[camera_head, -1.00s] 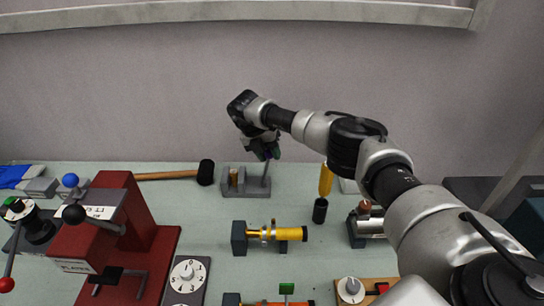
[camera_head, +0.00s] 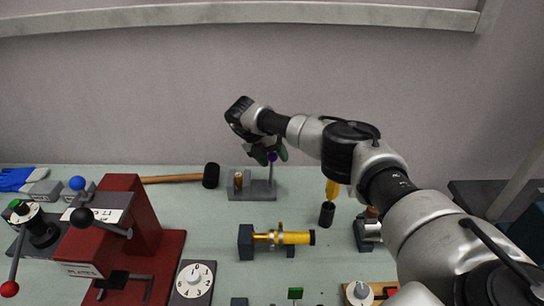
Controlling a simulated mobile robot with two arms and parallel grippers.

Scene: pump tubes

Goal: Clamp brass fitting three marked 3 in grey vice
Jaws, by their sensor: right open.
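The grey vice (camera_head: 252,196) is a low grey block at the back of the bench. A small upright brass fitting (camera_head: 238,181) sits at its left part; any number on it is too small to read. A thin upright lever (camera_head: 271,180) with a purple knob (camera_head: 272,157) rises at the vice's right end. My right gripper (camera_head: 271,154) is open, with its dark fingers around or right beside the purple knob; I cannot tell whether they touch it. My left gripper is out of view.
A mallet (camera_head: 210,176) lies left of the vice. A yellow-handled tool (camera_head: 332,188) and a black cylinder (camera_head: 326,214) are to the right. A yellow and brass pump part (camera_head: 290,238) is in front. A red press (camera_head: 125,235) fills the left.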

